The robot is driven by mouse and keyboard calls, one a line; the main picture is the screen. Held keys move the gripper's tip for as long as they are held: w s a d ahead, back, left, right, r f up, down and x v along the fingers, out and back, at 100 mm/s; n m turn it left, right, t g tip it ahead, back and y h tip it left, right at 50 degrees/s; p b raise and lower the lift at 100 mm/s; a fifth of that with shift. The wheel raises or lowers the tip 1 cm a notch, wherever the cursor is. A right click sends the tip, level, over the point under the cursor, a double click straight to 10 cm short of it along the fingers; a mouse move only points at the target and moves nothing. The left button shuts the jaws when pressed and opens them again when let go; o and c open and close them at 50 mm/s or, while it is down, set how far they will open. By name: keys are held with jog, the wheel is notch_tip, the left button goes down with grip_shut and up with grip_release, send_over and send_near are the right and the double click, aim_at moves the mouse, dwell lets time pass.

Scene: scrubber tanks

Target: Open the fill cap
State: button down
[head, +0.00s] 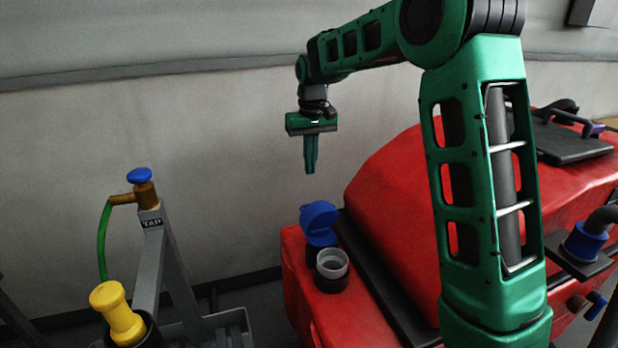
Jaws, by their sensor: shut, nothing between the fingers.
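The blue fill cap (319,222) is tipped up on its hinge at the left end of the red scrubber tank (385,190). Beside it, the round fill neck (331,263) shows its pale rim and open mouth. My gripper (311,170) hangs pointing down above the cap, with a clear gap between them. Its fingers are together with nothing between them.
At left stands a grey frame with a tap (144,188) with a blue knob, a green hose (103,240) and a yellow nozzle (118,312) in a dark holder. A black lid with a handle (565,135) is at the tank's right. Open air surrounds my gripper.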

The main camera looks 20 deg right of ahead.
jog(key=s+f, duration=0.3)
jog(key=f, duration=0.5)
jog(key=shift+s, duration=0.3)
